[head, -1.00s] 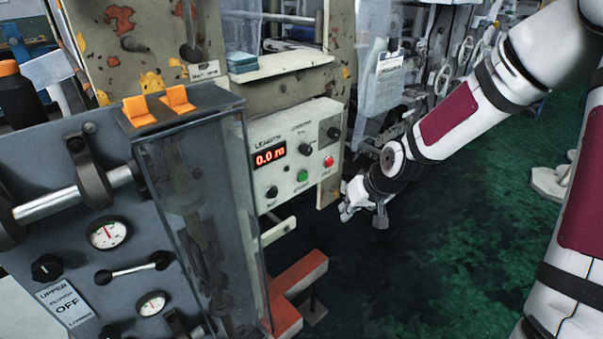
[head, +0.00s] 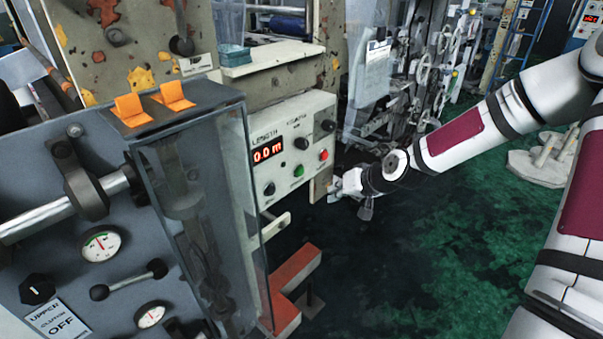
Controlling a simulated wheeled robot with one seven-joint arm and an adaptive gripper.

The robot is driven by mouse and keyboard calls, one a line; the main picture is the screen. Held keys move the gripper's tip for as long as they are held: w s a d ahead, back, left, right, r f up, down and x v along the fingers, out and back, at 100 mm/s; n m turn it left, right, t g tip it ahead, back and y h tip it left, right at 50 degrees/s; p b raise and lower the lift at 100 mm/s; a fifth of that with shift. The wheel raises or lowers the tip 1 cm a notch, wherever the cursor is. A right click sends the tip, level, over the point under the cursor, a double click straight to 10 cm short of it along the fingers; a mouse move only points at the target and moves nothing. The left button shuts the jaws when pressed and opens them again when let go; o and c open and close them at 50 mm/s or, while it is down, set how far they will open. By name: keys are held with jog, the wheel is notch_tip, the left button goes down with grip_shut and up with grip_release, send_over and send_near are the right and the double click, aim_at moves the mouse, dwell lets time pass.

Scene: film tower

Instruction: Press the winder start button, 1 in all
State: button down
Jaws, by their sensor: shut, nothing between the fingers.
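A cream control panel (head: 290,131) stands at the middle of the head view, with a red digital display (head: 267,152) reading 0.0 m. A green button (head: 299,171) sits low on the panel, and a red button (head: 323,155) sits to its right and a little higher. Several black knobs are around them. My gripper (head: 334,190) is shut and empty, just right of the panel's lower right corner. Its fingertips point left toward the panel. It appears apart from both buttons. I cannot tell the exact depth gap. Small labels by the buttons are too blurred to read.
A grey machine with gauges (head: 101,243) and a clear guard (head: 205,200) with orange hinges (head: 172,96) fills the left. An orange-red bracket (head: 296,282) juts out below the panel. Green floor (head: 450,240) lies open at the right.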

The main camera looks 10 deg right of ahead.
aim_at(300, 171)
jog(key=w+a+b, duration=0.5)
jog(key=w, duration=0.2)
dwell(0.3)
jog(key=shift+a, duration=0.1)
dwell(1.2)
jog(key=shift+w+a, duration=0.2)
jog(key=shift+w, duration=0.1)
